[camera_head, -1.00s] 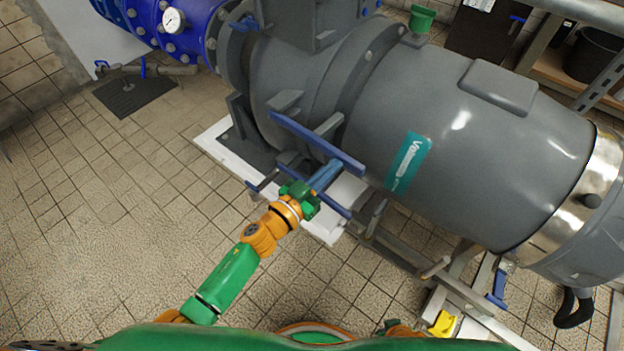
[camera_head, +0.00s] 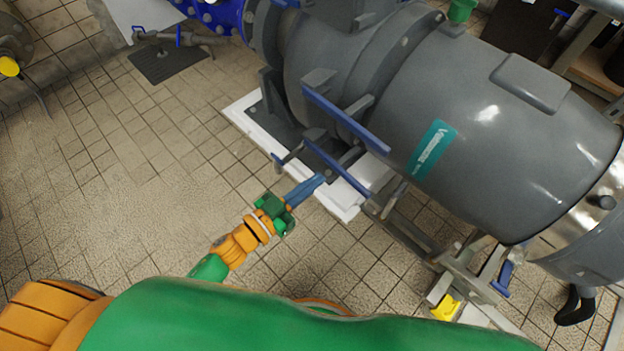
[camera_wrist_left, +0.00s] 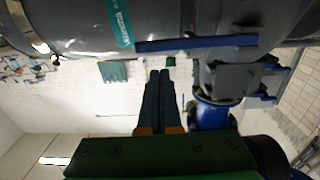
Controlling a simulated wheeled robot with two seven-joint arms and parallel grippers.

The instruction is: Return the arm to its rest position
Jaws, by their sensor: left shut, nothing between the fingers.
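My left gripper (camera_head: 305,188) is in the lower middle of the head view, its blue fingers shut with nothing between them. Its fingertips point up and right toward the blue lever bars below the grey pump (camera_head: 470,90); I cannot tell the exact gap. In the left wrist view the two dark fingers (camera_wrist_left: 161,90) are side by side, and the pump (camera_wrist_left: 75,22) spans the top. My green and orange arm comes in from the lower left. My right gripper is not in view.
Blue bars (camera_head: 345,120) stick out on the pump's near side. A white plinth (camera_head: 345,212) lies under it, with a metal frame and yellow block (camera_head: 445,306) at lower right. The tiled floor (camera_head: 120,190) at left is clear. A blue pipe (camera_head: 215,14) is at the top.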

